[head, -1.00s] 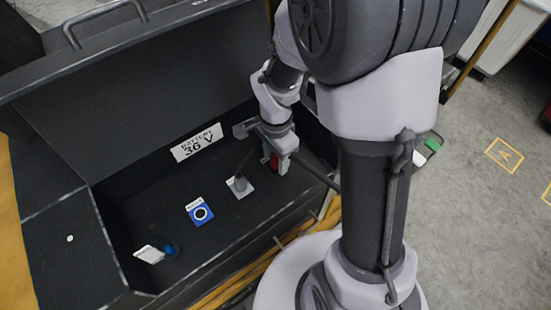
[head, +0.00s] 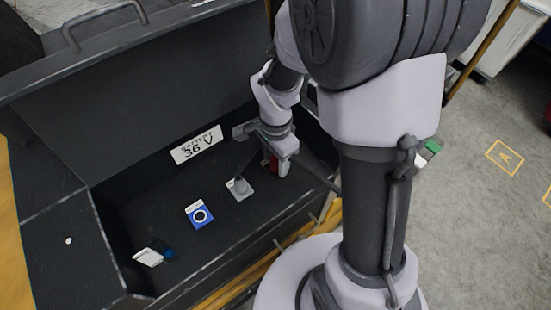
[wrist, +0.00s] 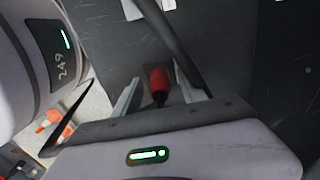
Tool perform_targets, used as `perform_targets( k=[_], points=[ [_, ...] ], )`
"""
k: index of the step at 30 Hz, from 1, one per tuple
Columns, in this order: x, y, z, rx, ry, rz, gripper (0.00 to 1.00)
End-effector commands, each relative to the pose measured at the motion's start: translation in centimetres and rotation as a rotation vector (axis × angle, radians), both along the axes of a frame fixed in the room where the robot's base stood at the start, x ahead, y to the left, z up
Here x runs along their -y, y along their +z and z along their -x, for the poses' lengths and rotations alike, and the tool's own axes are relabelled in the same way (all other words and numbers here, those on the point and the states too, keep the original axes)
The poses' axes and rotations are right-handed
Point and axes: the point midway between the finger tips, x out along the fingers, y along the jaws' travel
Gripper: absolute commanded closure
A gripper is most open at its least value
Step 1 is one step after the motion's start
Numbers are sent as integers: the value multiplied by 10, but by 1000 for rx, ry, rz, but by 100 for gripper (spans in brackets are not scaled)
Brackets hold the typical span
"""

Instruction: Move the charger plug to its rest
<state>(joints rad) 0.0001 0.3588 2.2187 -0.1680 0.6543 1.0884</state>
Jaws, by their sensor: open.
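A red handle-like part (head: 273,164), which I take to be the charger plug, is in the dark battery bay below my gripper (head: 284,164). In the wrist view the red part (wrist: 159,83) lies between the two fingers of my gripper (wrist: 160,98), with gaps on both sides. The fingers are open and not closed on it. A thick black cable (wrist: 176,45) passes close by the right finger. A grey socket-like piece on a pale plate (head: 239,188) sits left of my gripper. I cannot tell which fitting is the rest.
A blue plate with a ring (head: 199,214) and a white tag (head: 149,257) beside a blue knob (head: 168,254) are on the bay floor. A "BATTERY 36 V" label (head: 197,144) is on the back wall. The bay's front wall (head: 215,262) is near my arm.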

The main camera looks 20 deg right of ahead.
Motion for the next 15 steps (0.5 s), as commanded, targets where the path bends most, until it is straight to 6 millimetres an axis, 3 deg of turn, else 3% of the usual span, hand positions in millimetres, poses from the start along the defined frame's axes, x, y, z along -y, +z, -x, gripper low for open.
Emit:
perform_targets(
  k=[8, 15],
  points=[
    [0, 0, 0, 0, 0, 0, 51],
    [0, 0, 0, 0, 0, 0, 98]
  ],
)
